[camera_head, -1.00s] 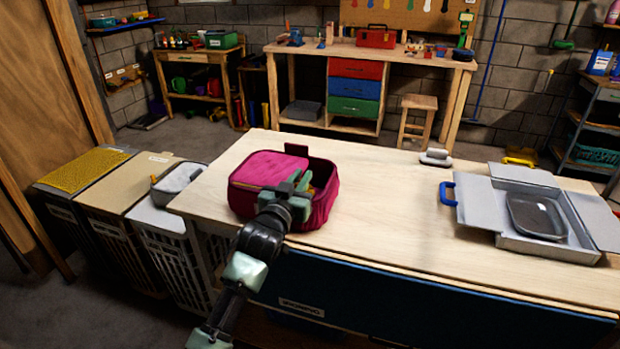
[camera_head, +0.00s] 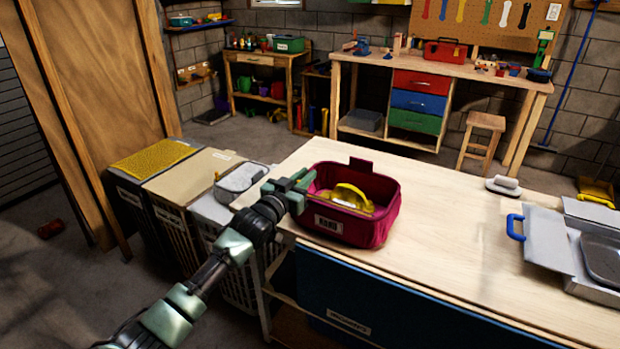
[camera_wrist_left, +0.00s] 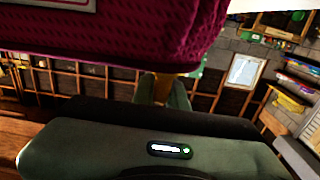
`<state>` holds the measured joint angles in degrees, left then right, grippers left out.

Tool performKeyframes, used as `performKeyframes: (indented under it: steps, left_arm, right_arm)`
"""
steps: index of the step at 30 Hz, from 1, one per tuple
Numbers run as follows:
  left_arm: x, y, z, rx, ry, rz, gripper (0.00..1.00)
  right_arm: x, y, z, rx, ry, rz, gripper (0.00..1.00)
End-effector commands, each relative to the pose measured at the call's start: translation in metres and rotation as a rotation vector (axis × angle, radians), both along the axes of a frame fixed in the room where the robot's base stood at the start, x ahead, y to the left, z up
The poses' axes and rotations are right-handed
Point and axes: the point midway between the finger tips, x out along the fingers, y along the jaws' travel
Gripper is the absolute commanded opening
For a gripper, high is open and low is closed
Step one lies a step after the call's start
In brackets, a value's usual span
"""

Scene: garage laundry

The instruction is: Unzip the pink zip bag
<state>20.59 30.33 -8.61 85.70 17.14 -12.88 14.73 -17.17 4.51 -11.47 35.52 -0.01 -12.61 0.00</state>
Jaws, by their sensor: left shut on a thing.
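The pink zip bag (camera_head: 378,229) stands on the wooden table near its left end. Its top is now open, and a yellow curved thing (camera_head: 350,196) shows inside. A white label (camera_head: 328,224) is on its front, and a small dark pink tab (camera_head: 361,164) stands at the back rim. My left gripper (camera_head: 303,183) is at the bag's left rim, shut on what looks like the small yellowish zip pull, mostly hidden by the fingers (camera_wrist_left: 163,88). The bag's pink side (camera_wrist_left: 150,35) fills the top of the left wrist view. My right gripper is not in view.
The table (camera_head: 455,255) is clear right of the bag. A grey box with open flaps (camera_head: 545,238) and a small grey-white item (camera_head: 503,186) stand farther right. Lidded hampers (camera_head: 190,180) stand left of the table, one with a grey pouch (camera_head: 240,180).

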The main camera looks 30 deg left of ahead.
Motion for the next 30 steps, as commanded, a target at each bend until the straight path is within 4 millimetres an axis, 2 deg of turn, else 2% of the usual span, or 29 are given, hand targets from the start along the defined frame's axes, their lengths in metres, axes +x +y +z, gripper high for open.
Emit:
performKeyframes:
  steps: [6, 7, 9, 20, 23, 30]
  left_arm:
    - [0.0, 0.001, 0.0, 0.001, 0.0, 0.003, 0.0]
    - [0.0, 0.001, 0.0, 0.001, 0.0, 0.003, 0.22]
    - [0.0, 0.001, 0.0, 0.001, 0.0, 0.002, 0.36]
    - [-0.003, 0.0, -0.001, 0.001, 0.0, 0.001, 0.36]
    - [-0.015, 0.001, -0.002, 0.001, 0.0, 0.001, 0.36]
    - [-0.057, 0.003, -0.003, 0.003, 0.003, 0.001, 0.36]
  right_arm:
    - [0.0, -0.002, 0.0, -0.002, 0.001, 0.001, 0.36]
    - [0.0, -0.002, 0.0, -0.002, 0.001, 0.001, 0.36]
    - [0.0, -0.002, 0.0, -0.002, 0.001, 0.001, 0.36]
    - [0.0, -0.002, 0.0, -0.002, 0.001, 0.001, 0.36]
    - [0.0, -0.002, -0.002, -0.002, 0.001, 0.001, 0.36]
    - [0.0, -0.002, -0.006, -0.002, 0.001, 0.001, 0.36]
